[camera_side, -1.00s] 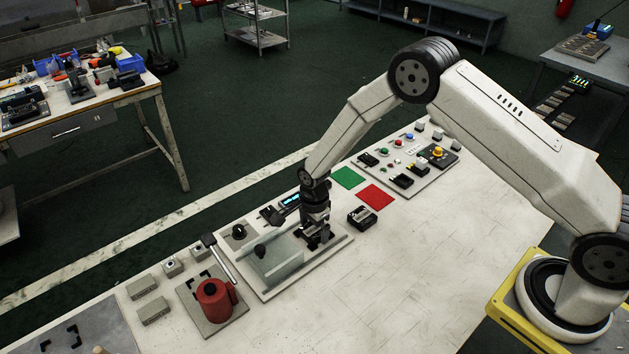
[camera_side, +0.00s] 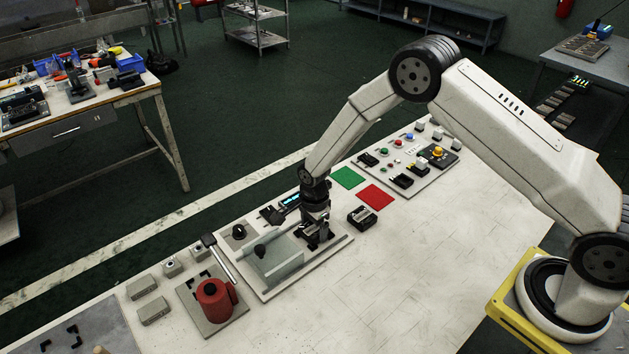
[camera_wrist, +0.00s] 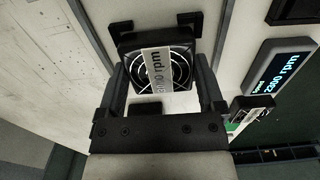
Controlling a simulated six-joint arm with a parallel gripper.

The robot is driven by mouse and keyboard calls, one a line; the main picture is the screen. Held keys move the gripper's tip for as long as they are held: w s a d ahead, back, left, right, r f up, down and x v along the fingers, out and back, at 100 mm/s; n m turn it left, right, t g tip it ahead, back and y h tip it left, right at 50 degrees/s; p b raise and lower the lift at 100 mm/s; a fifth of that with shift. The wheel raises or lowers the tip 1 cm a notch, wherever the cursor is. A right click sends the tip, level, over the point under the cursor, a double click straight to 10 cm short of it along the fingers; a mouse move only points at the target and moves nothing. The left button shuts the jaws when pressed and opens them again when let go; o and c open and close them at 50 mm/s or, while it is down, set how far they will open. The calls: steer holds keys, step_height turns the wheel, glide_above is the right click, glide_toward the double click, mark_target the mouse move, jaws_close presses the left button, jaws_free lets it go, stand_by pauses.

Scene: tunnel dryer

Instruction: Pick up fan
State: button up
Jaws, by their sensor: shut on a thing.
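The fan is a dark square frame with a round wire guard and a pale label ending in "rpm". It shows between the two fingers in the wrist view (camera_wrist: 150,76). My gripper (camera_wrist: 158,80) is shut on the fan, with one finger along each side. In the side view my gripper (camera_side: 317,240) points down at the right end of the dryer base plate (camera_side: 335,248). The fan is mostly hidden there by the gripper. I cannot tell whether the fan still touches the plate.
A clear-walled tunnel (camera_side: 278,264) stands left of my gripper. Green (camera_side: 348,178) and red (camera_side: 375,196) mats lie farther back. The right table area is clear.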

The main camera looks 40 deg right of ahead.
steer(key=shift+r, duration=0.65)
steer(key=s+d+r, duration=0.1)
steer(key=s+r, duration=1)
steer(key=s, duration=0.3)
steer(key=shift+d+r, duration=0.2)
steer(key=shift+d, duration=0.1)
steer(key=shift+d, duration=0.1)
steer(key=d, duration=1.7)
steer(key=shift+w+d+f, duration=0.25)
steer(key=shift+d+f, duration=0.05)
steer(key=shift+d, duration=0.1)
